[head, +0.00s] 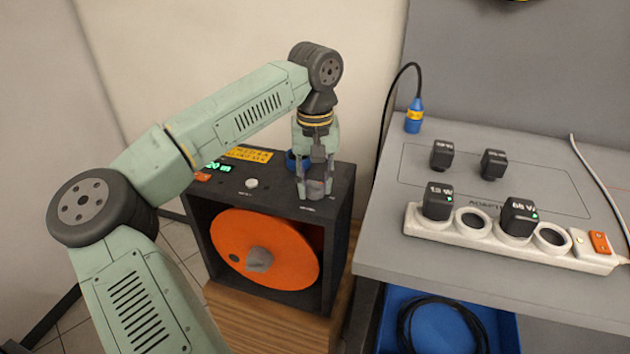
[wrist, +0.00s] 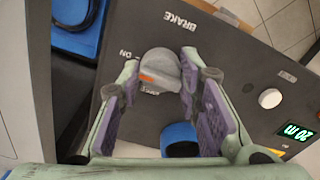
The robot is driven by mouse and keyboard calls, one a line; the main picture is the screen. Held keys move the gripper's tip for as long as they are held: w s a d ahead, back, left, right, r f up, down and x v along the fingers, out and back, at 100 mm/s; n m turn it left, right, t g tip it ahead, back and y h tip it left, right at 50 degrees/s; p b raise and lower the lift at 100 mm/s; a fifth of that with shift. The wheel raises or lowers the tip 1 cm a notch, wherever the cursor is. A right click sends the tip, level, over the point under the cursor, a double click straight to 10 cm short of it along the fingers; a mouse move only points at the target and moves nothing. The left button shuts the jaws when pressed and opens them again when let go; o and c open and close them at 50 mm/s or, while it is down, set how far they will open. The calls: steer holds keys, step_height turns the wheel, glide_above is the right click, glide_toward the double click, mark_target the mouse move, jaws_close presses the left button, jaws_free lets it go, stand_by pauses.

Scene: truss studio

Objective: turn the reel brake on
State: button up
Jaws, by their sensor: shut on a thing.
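The cable reel box (head: 335,215) is black, with an orange reel disc (head: 235,262) in its open front. On its top panel is the grey round brake knob (wrist: 160,66), with an orange mark on its lower left side in the wrist view. The print "BRAKE" is above the knob and "ON" is at its left; another label by the orange mark is partly hidden. My gripper (wrist: 160,75) points down at the panel, its two purple-padded fingers shut on opposite sides of the knob. In the head view, my gripper (head: 316,186) partly covers the knob.
A white button (wrist: 270,98), a green "20 m" display (wrist: 297,132) and a blue part (wrist: 180,138) are on the panel. At right, a grey table (head: 385,262) bears a power strip (head: 420,222) with adapters. A blue bin (head: 505,335) is beneath it.

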mark_target(315, 182)
steer(key=o, duration=1.1)
steer(key=shift+o, duration=0.2)
step_height(315, 182, up, 12)
